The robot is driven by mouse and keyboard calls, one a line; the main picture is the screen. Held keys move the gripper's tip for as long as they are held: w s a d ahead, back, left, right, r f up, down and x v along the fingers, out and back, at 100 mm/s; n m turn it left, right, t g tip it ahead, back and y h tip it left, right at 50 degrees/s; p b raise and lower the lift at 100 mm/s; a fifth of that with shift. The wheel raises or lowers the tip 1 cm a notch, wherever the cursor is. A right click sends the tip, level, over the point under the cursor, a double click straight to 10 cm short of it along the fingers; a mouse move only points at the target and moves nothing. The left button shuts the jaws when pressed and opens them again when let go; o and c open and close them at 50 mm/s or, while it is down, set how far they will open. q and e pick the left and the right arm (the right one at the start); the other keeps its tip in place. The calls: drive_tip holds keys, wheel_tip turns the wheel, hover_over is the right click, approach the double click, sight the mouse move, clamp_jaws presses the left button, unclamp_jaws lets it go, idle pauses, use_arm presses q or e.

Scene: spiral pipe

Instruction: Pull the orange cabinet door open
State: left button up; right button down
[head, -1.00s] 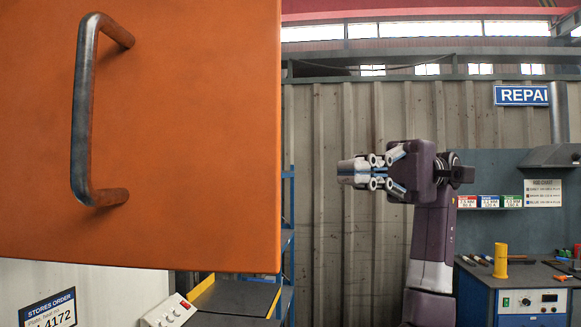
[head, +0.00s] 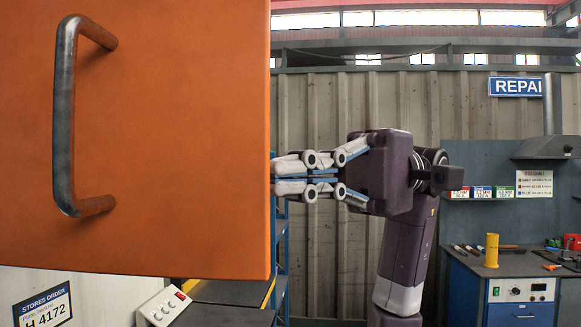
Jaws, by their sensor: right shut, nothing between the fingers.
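The orange cabinet door (head: 180,150) fills the left of the head view. Its grey metal bar handle (head: 64,130) stands upright near the door's left side. My right gripper (head: 280,178) is shut and empty, its fingers pointing left. Its fingertips are at the door's right edge in the picture; I cannot tell whether they touch it or are partly hidden behind it. The handle is well to the left of the gripper. My left gripper is not in view. The cabinet's inside does not show.
A control box with buttons (head: 163,306) sits below the door, beside a dark surface with a yellow edge and a blue frame. A blue workbench (head: 500,270) with tools and a yellow cylinder (head: 491,250) stands at the right. A corrugated wall (head: 310,230) is behind.

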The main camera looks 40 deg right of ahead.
drive_tip(key=shift+a, duration=0.15)
drive_tip(key=s+a+m+t, duration=0.1)
drive_tip(key=s+a+t, duration=0.1)
drive_tip(key=s+a, duration=0.6)
drive_tip(key=shift+s+a, duration=0.25)
idle(0.4)
